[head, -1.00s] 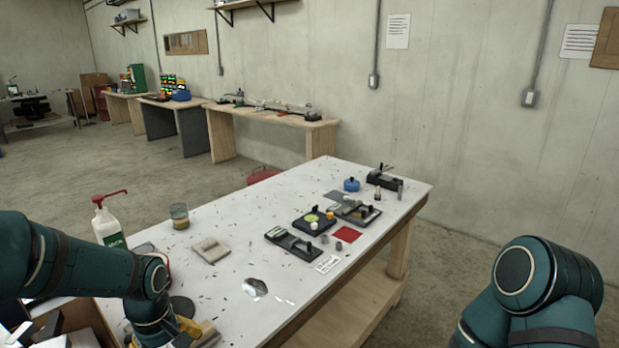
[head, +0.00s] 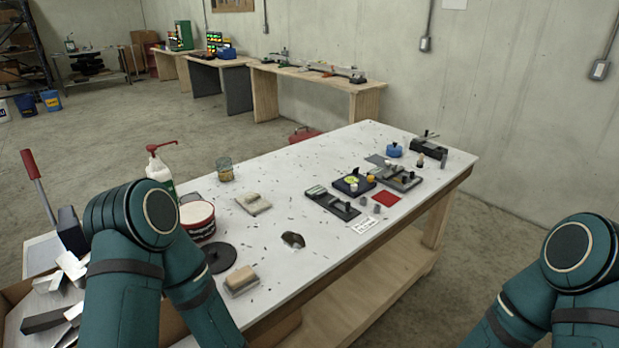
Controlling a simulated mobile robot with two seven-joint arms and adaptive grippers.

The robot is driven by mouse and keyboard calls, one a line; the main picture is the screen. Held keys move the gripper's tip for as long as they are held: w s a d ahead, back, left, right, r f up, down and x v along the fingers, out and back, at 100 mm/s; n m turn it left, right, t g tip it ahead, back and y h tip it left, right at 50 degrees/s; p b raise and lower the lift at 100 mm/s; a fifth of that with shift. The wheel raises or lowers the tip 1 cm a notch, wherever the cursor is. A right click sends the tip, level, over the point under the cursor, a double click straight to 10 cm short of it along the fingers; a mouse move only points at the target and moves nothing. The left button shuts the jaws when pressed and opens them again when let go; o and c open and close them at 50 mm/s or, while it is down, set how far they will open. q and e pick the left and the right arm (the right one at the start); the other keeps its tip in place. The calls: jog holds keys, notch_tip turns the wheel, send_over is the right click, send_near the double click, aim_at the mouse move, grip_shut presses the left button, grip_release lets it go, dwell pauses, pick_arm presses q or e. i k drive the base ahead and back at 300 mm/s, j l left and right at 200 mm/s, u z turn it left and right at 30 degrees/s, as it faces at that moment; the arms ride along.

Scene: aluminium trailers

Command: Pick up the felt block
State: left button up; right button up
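A tan block with a grey layer beneath (head: 241,280) lies near the left front edge of the white worktable (head: 300,265). A pale beige block on a flat pad (head: 254,204) lies farther back. I cannot tell for certain which is the felt block. My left arm is bent at the lower left, its forearm running down out of the picture left of the tan block. My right arm is at the lower right, off the table. Both grippers are out of view.
A red-rimmed tin (head: 198,220), a black disc (head: 219,257), a glass jar (head: 224,170) and a pump bottle (head: 160,170) stand on the table's left. Tools and a red square (head: 386,198) occupy the right. A dark lump (head: 293,240) lies mid-table. Metal pieces fill a box at lower left.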

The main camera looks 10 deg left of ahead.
aim_at(238, 282)
jog(key=i+l, duration=0.1)
jog(key=l, duration=0.15)
jog(key=i+l, duration=0.1)
jog(key=l, duration=0.15)
jog(key=i+l+u, duration=0.1)
jog(key=u, duration=1.1)
